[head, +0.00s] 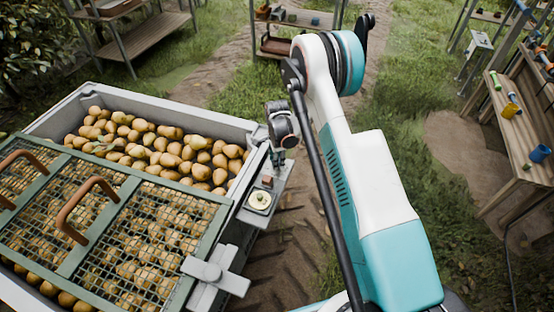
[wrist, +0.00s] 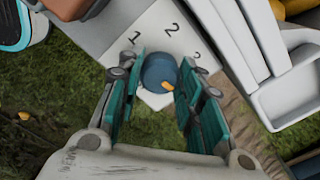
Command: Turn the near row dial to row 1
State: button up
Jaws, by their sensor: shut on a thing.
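The row dial (wrist: 158,72) is a round blue knob with an orange mark on its lower right side in the wrist view. It sits on a pale plate (wrist: 148,42) printed with 1, 2 and 3 above and to the right of the knob. The orange mark points away from the 1. My gripper (wrist: 161,78) is shut on the dial, with one teal finger on each side of it. In the head view my gripper (head: 278,160) reaches down at the crate's right edge, and the dial cannot be made out there.
A grey crate (head: 196,112) of pears (head: 160,150) stands on the left, partly under a green mesh lid (head: 50,235) with brown handles. A round white gauge (head: 260,201) sits close to my gripper. A wooden bench (head: 520,140) with tools stands at the right.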

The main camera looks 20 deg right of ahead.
jog(key=n, duration=2.1)
jog(key=shift+n, duration=0.3)
jog(key=n, duration=0.4)
jog(key=shift+n, duration=0.3)
jog(key=n, duration=0.4)
jog(key=shift+n, duration=2)
